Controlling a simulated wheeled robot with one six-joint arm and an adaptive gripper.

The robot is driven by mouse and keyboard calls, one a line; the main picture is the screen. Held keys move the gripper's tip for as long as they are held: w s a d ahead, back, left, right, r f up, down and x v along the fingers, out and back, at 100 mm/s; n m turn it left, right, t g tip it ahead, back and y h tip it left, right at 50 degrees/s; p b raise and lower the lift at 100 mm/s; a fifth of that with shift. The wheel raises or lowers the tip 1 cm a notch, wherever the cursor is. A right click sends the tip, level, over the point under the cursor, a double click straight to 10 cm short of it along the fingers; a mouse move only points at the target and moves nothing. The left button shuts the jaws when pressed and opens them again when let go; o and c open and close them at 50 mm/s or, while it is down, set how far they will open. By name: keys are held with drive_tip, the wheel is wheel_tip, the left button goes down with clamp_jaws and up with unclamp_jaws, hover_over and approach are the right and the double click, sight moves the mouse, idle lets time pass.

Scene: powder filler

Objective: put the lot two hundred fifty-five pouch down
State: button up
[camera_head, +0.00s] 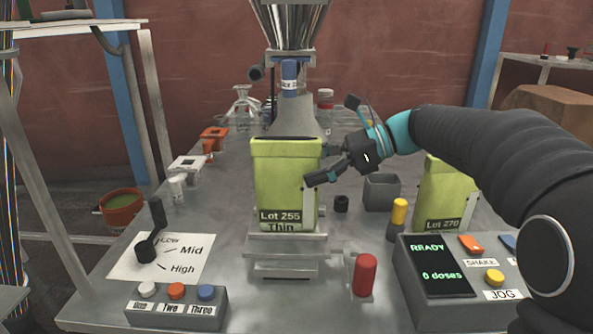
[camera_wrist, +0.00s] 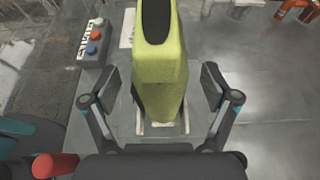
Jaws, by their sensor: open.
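The Lot 255 pouch (camera_head: 285,180) is yellow-green with a dark top and a label reading "Lot 255 Thin". It stands upright on the metal stand (camera_head: 286,256) below the filler funnel. In the wrist view the pouch (camera_wrist: 160,75) rises between the two fingers, with a visible gap on each side. My gripper (camera_head: 333,141) is open at the pouch's right side, one finger overlapping its front right edge in the head view. The fingers also show in the wrist view (camera_wrist: 151,88), apart from the pouch. The pouch's back is hidden.
The Lot 270 pouch (camera_head: 440,200) stands at right, partly behind my arm. A grey bin (camera_head: 381,192), a yellow-topped cylinder (camera_head: 399,212) and a red cylinder (camera_head: 364,275) stand nearby. The control box (camera_head: 436,275) reads "0 doses". A button box (camera_head: 176,307) and lever (camera_head: 150,240) are at left.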

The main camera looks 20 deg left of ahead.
drive_tip(key=p+v, duration=0.1)
drive_tip(key=v, duration=0.7)
